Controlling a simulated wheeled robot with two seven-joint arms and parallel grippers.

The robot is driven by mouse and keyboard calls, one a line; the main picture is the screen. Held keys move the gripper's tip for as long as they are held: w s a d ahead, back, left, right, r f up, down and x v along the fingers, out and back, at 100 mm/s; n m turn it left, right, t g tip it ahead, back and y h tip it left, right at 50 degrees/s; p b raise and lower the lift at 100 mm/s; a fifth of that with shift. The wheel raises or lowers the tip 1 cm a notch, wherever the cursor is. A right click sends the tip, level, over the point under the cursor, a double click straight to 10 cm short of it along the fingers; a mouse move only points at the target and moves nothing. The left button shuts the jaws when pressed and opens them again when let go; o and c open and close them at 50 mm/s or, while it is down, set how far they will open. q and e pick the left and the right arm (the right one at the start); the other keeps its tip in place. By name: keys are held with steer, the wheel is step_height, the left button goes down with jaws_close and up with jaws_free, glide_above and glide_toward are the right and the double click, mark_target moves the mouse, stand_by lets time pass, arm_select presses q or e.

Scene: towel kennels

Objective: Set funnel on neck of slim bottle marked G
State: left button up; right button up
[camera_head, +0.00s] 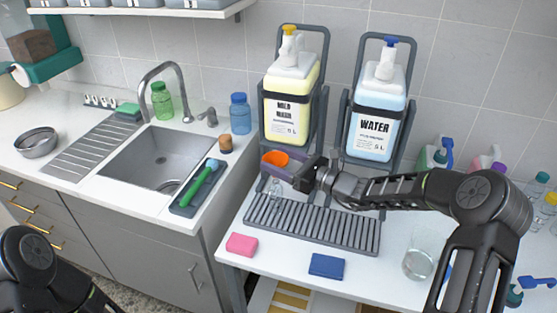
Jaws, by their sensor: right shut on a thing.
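The orange funnel (275,158) is at my right gripper (281,166), in front of the Mild Wash jug. My right gripper reaches in from the right and is shut on the funnel. A slim clear bottle (275,190) stands upright on the grey slatted rack (310,222), just below the funnel and gripper. Its neck is largely hidden by the gripper, so I cannot tell whether the funnel touches it. No letter G is readable on it. Part of my left arm shows at the lower left; its gripper is out of view.
The Mild Wash jug (289,100) and Water jug (376,117) stand in frames behind the rack. A pink sponge (242,244), a blue sponge (327,265) and a clear beaker (419,264) lie in front and right. The sink (160,158) is left.

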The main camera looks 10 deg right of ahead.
steer(key=shift+f+b, duration=0.9)
steer(key=shift+f, duration=0.15)
stand_by(0.8)
stand_by(0.3)
steer(key=o, duration=1.4)
steer(key=shift+s+d, duration=0.2)
steer(key=shift+d, duration=0.15)
steer(key=b+v, duration=0.1)
steer(key=v, duration=0.6)
steer(key=shift+b, duration=0.3)
